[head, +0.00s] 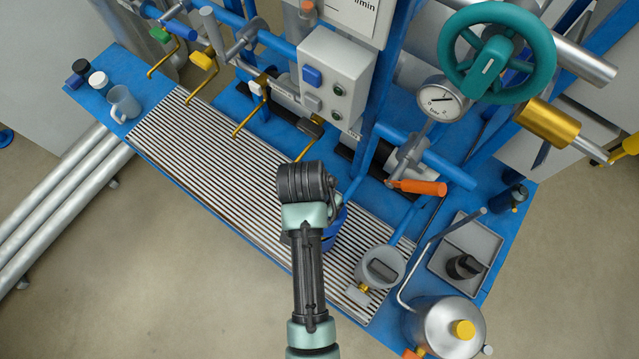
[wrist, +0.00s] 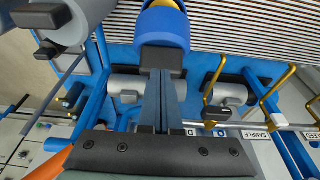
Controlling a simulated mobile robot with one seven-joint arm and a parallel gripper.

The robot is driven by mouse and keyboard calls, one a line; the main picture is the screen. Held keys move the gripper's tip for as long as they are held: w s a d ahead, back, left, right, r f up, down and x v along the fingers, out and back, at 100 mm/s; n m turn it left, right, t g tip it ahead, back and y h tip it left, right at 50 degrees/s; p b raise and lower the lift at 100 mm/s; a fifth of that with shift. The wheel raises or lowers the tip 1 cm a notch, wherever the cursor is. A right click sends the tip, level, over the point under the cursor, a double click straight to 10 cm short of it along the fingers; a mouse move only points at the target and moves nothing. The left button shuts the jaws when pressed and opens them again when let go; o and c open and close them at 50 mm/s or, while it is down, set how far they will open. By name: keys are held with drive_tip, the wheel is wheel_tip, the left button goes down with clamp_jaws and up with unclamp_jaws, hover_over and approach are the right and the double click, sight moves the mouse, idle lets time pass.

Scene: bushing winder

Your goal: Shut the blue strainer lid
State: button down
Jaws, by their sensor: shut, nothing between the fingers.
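A blue round part (wrist: 166,28), probably the strainer with its lid, is at the top of the wrist view, with something yellow inside its rim. Whether the lid is open or shut cannot be told. In the head view only a blue edge (head: 336,228) shows beside my arm, which hides the rest. My gripper (wrist: 161,78) is shut and empty, its fingers pointing at the blue part. The fingertips are close to it; contact cannot be told. In the head view my wrist covers the fingers.
The slatted grating (head: 215,140) runs under my arm. A silver can (head: 435,325) and grey tray (head: 478,238) are further right. Yellow sample taps (head: 250,119) stand behind. The grating's left part is clear.

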drive_tip(key=shift+s+a+f+p, duration=0.15)
drive_tip(key=shift+s+a+f, duration=0.1)
drive_tip(key=shift+f, duration=0.35)
drive_tip(key=shift+s+a+f+p, duration=0.1)
drive_tip(key=shift+s+f+p, duration=0.15)
drive_tip(key=shift+f, duration=0.4)
drive_tip(key=shift+s+a+f+p, duration=0.1)
drive_tip(key=shift+s+a+f, duration=0.15)
drive_tip(key=shift+f, duration=0.35)
drive_tip(key=shift+s, duration=0.1)
drive_tip(key=shift+s+a+f+t+h+b, duration=0.4)
drive_tip(key=shift+s+a+f+t+b, duration=0.2)
drive_tip(key=shift+s, duration=0.15)
drive_tip(key=shift+s+a+f+t+h+b, duration=0.35)
drive_tip(key=shift+s+a+f+t+b, duration=0.2)
drive_tip(key=shift+s+f+b, duration=0.45)
drive_tip(key=shift+s+a+f+t+h+b, duration=0.4)
drive_tip(key=shift+s+a+f+b, duration=0.35)
drive_tip(key=shift+b, duration=0.4)
drive_tip(key=shift+w+d+f, duration=0.1)
drive_tip(key=shift+d+f, duration=0.05)
